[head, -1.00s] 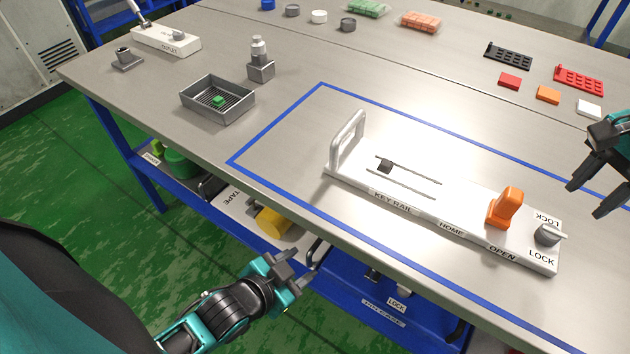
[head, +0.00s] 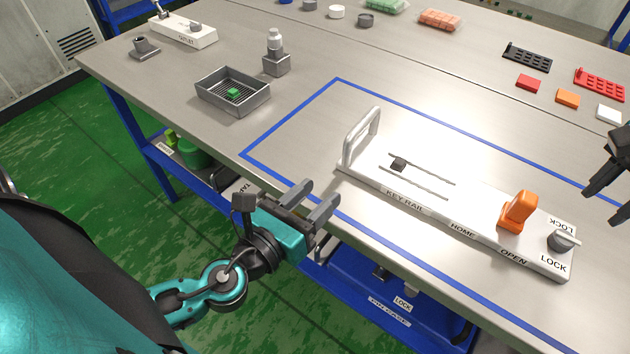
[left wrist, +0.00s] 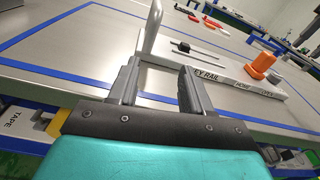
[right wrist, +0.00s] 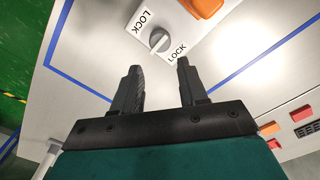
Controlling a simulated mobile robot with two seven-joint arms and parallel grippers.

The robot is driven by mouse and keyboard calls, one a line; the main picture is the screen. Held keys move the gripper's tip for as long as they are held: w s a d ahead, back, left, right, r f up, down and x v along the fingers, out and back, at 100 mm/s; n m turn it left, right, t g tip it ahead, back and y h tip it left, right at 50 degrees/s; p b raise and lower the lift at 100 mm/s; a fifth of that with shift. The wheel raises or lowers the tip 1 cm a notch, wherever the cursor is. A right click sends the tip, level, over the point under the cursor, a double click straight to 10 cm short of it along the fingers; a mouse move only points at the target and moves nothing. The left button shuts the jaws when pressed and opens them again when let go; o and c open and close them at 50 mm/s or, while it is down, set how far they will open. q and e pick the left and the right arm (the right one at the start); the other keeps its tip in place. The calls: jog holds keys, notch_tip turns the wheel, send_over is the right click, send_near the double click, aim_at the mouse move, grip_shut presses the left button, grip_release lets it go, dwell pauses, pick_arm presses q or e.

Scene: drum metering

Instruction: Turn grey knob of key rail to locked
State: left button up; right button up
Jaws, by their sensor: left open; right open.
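The white key rail (head: 428,203) lies on the table inside a blue outline, with a loop handle at its left end. The grey knob (head: 562,240) sits at its right end between two LOCK labels; its pale grip bar shows. The knob also shows in the right wrist view (right wrist: 159,40), ahead of my right fingertips and apart from them. An orange handle (head: 517,211) stands beside it, near OPEN. My right gripper (head: 600,203) is open and empty, above the table right of the knob. My left gripper (head: 322,203) is open and empty at the table's front edge, left of the rail.
A grey tray (head: 213,101) with a green cube stands at the left. Red and black racks (head: 598,84) and coloured tiles lie at the back right. A blue shelf (head: 345,303) is under the front edge. The table between tray and rail is clear.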

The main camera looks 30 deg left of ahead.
pick_arm(q)
jog(key=shift+w+a+r+m+t+y, duration=0.25)
jog(key=shift+w+r+y, duration=0.1)
jog(key=shift+w, duration=0.25)
jog(key=shift+w+a+r+m+t+y, duration=0.2)
jog(key=shift+w+r+m+y, duration=0.1)
jog(key=shift+w, duration=0.25)
jog(key=w, duration=0.8)
jog(key=w+d, duration=0.1)
jog(key=w, duration=0.3)
jog(key=shift+w, duration=0.25)
grip_shut()
